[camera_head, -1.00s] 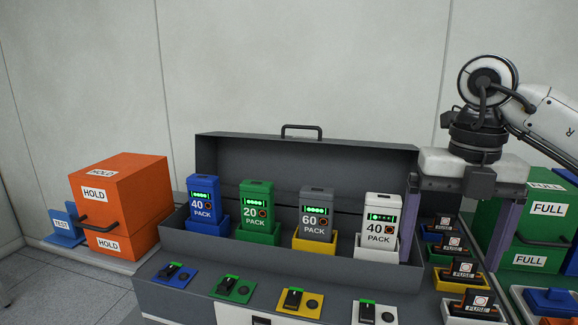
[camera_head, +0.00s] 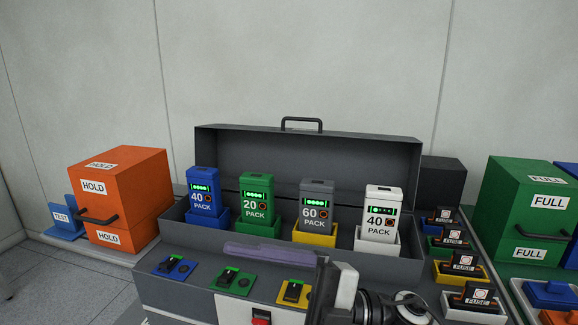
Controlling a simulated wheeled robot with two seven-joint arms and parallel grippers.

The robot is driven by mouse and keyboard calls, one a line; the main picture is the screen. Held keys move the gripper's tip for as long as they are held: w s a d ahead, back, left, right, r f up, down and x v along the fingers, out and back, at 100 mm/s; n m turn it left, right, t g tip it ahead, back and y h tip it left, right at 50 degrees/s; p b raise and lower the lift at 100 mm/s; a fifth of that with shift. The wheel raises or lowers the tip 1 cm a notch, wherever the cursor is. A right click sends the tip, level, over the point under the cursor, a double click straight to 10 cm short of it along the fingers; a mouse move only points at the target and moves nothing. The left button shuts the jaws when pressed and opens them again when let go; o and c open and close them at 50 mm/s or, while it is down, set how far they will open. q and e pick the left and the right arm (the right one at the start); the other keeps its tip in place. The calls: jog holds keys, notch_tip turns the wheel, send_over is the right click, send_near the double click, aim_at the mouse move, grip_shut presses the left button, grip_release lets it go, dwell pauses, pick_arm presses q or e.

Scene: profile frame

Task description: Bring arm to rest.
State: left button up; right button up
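My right gripper (camera_head: 268,253) is low in front of the grey case, turned so that it points left. One purple-grey finger lies level across the view, at the upper end of the gripper body, with clear space beneath it. The other finger is not visible, probably below the frame. I see nothing held. My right arm (camera_head: 385,308) comes in along the bottom edge. My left gripper is not in view.
An orange HOLD box (camera_head: 120,195) stands left, a green FULL box (camera_head: 530,210) right. Several fuses (camera_head: 462,263) line the right.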

jog(key=w+d+f+m+t+h, duration=0.2)
jog(key=w+d+f+m+t, duration=0.15)
jog(key=m+t, duration=0.45)
jog(key=w+d+f+m+t+h, duration=0.2)
jog(key=w+d+f+m+t, duration=0.15)
jog(key=m+t, duration=0.45)
jog(key=s+d+f+m+h, duration=0.1)
jog(key=d+f+m+h, duration=0.2)
jog(key=f, duration=0.3)
jog(key=s+d+f+m+t+h, duration=0.1)
jog(key=d+f+m+h, duration=0.25)
jog(key=f, duration=0.25)
jog(key=s+d+f+m+h, duration=0.1)
jog(key=d+f+m+h, duration=0.15)
jog(key=f+h, duration=0.2)
jog(key=s+d+f+m+g+h, duration=0.1)
jog(key=s+d+f+m+g, duration=0.1)
jog(key=s+f, duration=0.6)
jog(key=s+d+f+m+g+h, duration=0.2)
jog(key=s+d+f+g, duration=0.2)
jog(key=s+f, duration=0.5)
jog(key=shift+d+f+m+g, duration=0.3)
jog(key=shift+f+m+g, duration=0.15)
jog(key=shift+f, duration=0.5)
